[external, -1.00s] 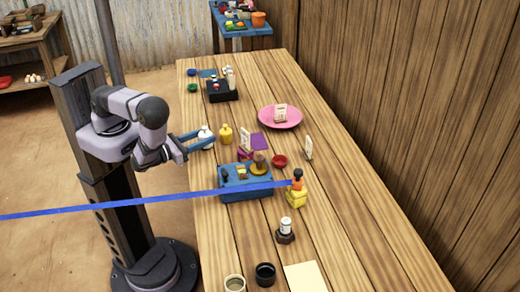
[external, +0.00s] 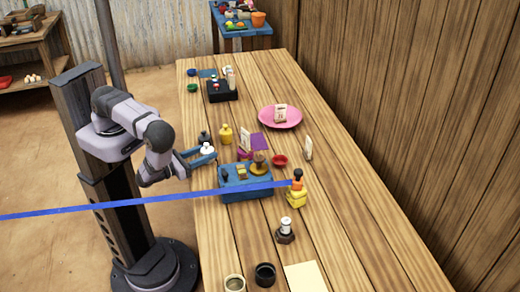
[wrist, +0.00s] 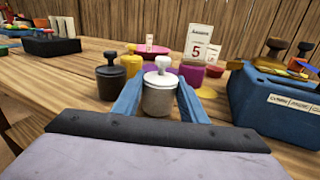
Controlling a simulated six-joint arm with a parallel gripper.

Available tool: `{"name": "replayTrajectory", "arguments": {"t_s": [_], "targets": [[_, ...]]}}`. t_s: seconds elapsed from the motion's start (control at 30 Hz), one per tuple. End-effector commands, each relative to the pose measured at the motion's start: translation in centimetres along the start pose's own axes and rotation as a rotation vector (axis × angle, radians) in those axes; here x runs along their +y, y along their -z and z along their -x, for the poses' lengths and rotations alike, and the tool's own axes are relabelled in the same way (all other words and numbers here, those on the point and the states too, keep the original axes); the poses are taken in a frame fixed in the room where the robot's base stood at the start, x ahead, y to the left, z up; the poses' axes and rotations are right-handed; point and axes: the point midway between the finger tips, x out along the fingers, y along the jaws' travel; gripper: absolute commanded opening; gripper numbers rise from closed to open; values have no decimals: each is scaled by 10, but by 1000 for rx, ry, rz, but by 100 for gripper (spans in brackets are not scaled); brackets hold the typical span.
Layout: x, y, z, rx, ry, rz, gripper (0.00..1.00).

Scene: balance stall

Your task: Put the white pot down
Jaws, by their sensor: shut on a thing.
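The white pot (wrist: 160,95), with a white knobbed lid and a greyish body, stands upright between the two blue fingers of my gripper (wrist: 160,100). My gripper is shut on it. In the external view the white pot (external: 208,150) is at the table's left edge, with my gripper (external: 204,157) around it. I cannot tell whether its base touches the table. A black pot (wrist: 110,80) is just left of it in the wrist view, and a yellow pot (wrist: 131,62) is behind.
A blue box (external: 246,188) with small things on it stands close by, to the right in the wrist view (wrist: 270,105). A purple pot, a number card (wrist: 197,42) and a pink plate (external: 268,118) are farther back. A blue strip (external: 120,203) crosses the external view.

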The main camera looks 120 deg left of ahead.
Motion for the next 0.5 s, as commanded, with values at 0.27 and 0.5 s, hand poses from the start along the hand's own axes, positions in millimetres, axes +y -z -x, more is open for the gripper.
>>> {"name": "replayTrajectory", "arguments": {"t_s": [0.27,0.5], "targets": [[0,1,0,-2,0,0,0],[0,7,0,-2,0,0,0]]}}
